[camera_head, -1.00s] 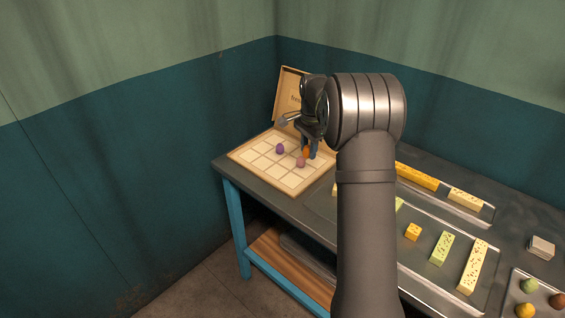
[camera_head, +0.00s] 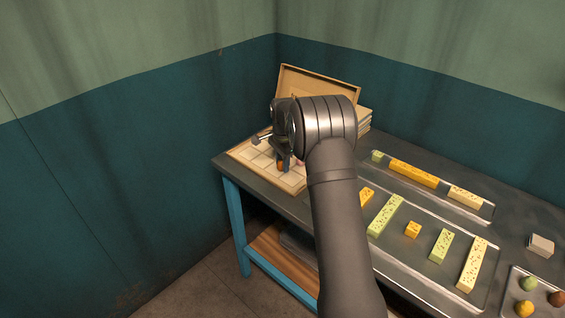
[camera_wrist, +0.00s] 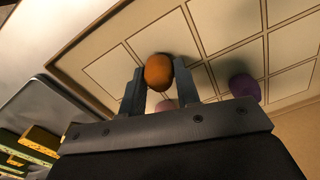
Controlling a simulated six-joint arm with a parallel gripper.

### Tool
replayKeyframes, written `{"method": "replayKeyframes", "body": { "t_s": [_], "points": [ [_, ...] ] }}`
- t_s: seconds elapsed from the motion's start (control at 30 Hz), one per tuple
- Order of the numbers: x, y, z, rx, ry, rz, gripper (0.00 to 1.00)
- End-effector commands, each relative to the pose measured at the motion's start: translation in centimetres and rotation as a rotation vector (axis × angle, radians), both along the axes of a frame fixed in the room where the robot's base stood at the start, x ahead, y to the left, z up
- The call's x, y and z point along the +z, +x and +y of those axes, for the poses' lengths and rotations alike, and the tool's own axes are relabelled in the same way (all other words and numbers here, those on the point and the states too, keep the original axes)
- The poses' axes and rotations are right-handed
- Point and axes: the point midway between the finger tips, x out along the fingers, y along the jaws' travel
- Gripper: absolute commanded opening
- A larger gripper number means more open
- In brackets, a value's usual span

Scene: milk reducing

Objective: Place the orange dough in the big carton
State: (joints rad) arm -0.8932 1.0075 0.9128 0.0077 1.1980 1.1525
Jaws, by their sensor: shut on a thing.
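The orange dough (camera_wrist: 158,71) is a small ball held between the two fingers of my gripper (camera_head: 282,162). It shows in part below the fingers in the head view (camera_head: 281,167). The big carton (camera_head: 243,152) lies open at the table's left end, with a grid of square compartments and a raised lid (camera_head: 318,87). My gripper is over the carton's grid. A purple ball (camera_wrist: 245,87) and a pink ball (camera_wrist: 166,105) sit in the carton; the fingers partly hide the pink one. I cannot tell whether the orange dough touches the carton floor.
Trays with yellow and green bars (camera_head: 386,216) lie to the right of my arm. A tray (camera_head: 512,300) of several coloured balls is at the lower right, near a grey block (camera_head: 541,245). A stack (camera_head: 365,118) stands beside the lid.

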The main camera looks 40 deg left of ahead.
Motion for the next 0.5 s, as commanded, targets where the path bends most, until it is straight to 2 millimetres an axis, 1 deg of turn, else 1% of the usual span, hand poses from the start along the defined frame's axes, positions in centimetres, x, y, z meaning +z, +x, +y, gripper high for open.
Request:
{"method": "replayKeyframes", "body": {
  "t_s": [0.23, 0.27, 0.33, 0.37, 0.5],
  "points": [
    [-0.31, 0.01, -0.01, 0.000, 0.000, 0.000, 0.08],
    [-0.28, 0.02, -0.01, 0.000, 0.000, 0.000, 0.33],
    [-0.26, 0.01, -0.01, 0.000, 0.000, 0.000, 0.47],
    [-0.26, 0.01, -0.01, 0.000, 0.000, 0.000, 0.51],
    [-0.25, 0.02, -0.02, 0.000, 0.000, 0.000, 0.51]
  ]
}}
